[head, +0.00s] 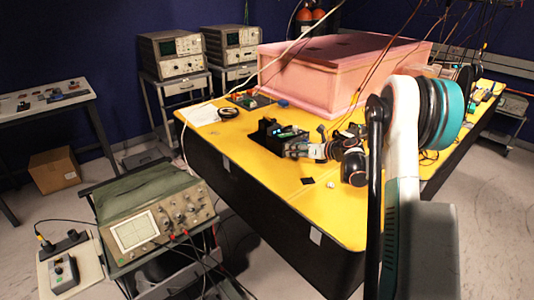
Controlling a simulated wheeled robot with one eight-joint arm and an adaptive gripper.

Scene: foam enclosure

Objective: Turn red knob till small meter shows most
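My arm reaches in from the right over the yellow table (345,215). Its end, my gripper (297,149), appears small beside a dark device (268,131) with a greenish patch. The fingers blend with the dark parts there, so I cannot tell whether they are open, shut or touching anything. A small reddish spot (321,128) shows just behind the gripper, but I cannot confirm that it is the red knob. I cannot make out a small meter or any reading. A small grey box (63,273) with a dark top part sits at the lower left.
A pink foam enclosure (325,75) stands at the back of the table, with cables hanging over it. An oscilloscope (150,225) sits on a cart at the left front. A white sheet (200,114) lies at the table's left corner. The table's front corner is clear.

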